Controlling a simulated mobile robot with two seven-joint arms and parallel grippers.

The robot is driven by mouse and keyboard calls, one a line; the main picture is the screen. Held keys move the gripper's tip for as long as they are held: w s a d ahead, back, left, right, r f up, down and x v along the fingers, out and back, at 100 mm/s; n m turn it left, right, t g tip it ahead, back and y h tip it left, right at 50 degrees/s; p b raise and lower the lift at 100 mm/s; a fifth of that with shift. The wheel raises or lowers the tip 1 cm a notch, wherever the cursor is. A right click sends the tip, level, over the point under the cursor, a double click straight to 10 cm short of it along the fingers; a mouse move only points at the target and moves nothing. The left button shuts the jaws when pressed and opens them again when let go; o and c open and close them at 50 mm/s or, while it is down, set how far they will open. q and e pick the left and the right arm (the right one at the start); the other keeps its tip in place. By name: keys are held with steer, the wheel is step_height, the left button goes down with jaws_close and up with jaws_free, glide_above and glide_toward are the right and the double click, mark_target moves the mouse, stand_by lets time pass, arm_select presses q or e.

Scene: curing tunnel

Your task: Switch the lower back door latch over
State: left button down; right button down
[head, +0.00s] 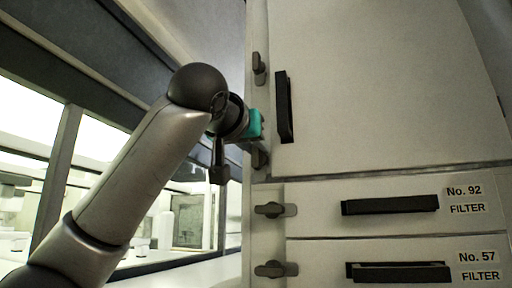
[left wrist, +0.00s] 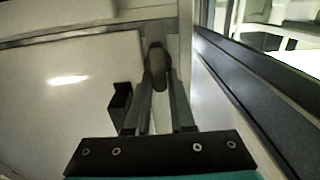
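The pale cabinet door (head: 385,80) has an upper latch (head: 259,68) and a lower latch (head: 261,158) along its left edge. The upper latch stands upright. The lower latch is partly hidden by my left gripper (head: 257,145). In the left wrist view the lower latch (left wrist: 158,62) is a dark, rounded handle in line with the fingers. There the fingers of my left gripper (left wrist: 159,78) lie close together, one on each side of the handle, and look shut on it. My right gripper is in neither view.
A black vertical door handle (head: 285,107) sticks out just right of the latches; it also shows in the left wrist view (left wrist: 120,105). Below are the No. 92 drawer (head: 320,190) and No. 57 drawer (head: 320,250), each with a horizontal latch. A windowed wall is at left.

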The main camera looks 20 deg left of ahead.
arm_select(q)
steer(key=shift+w+f, duration=0.1)
steer(key=shift+f, duration=0.15)
